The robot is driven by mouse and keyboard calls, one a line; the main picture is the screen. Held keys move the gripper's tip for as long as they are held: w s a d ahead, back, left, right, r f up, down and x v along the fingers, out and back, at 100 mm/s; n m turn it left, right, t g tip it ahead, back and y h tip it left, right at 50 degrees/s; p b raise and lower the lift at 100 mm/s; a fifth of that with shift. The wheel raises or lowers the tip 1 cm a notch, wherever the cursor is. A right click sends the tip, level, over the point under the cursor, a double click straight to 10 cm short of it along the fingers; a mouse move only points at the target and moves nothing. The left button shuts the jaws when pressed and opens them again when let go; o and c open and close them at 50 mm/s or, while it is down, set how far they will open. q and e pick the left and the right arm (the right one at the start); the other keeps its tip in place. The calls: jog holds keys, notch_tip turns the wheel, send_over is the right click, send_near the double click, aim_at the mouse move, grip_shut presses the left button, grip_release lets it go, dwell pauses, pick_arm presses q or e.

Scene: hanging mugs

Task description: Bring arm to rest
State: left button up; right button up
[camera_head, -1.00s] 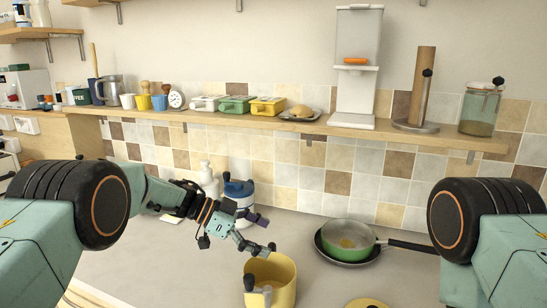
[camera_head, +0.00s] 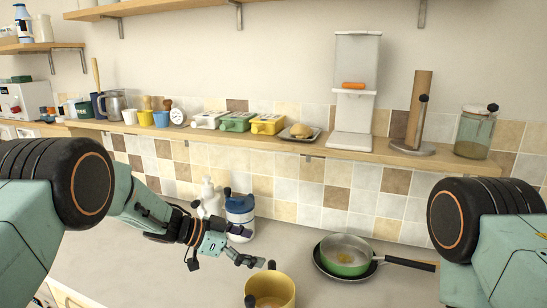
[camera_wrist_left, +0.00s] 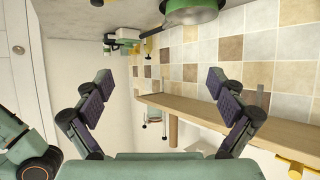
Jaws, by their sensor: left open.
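My left gripper (camera_head: 257,248) is open and empty, above the counter just behind the yellow pot (camera_head: 271,292) and in front of the blue-and-white canister (camera_head: 240,214). Its two spread fingers also show in the left wrist view (camera_wrist_left: 160,98), with nothing between them. My right gripper is out of view; only my right shoulder and upper arm show. A white mug (camera_head: 130,117), a yellow mug (camera_head: 146,118) and a blue mug (camera_head: 161,119) stand on the wall shelf (camera_head: 350,150) at the left.
A green pan (camera_head: 346,262) on a dark pan stands on the counter to the right. A white bottle (camera_head: 208,196) stands beside the canister. The counter between pot and pan is clear.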

pick_arm(q)
jog(key=shift+a+f+n+t+y, duration=0.3)
jog(key=shift+a+f+n+t, duration=0.3)
jog(key=shift+a+n+t, duration=0.15)
jog(key=shift+w+f, duration=0.1)
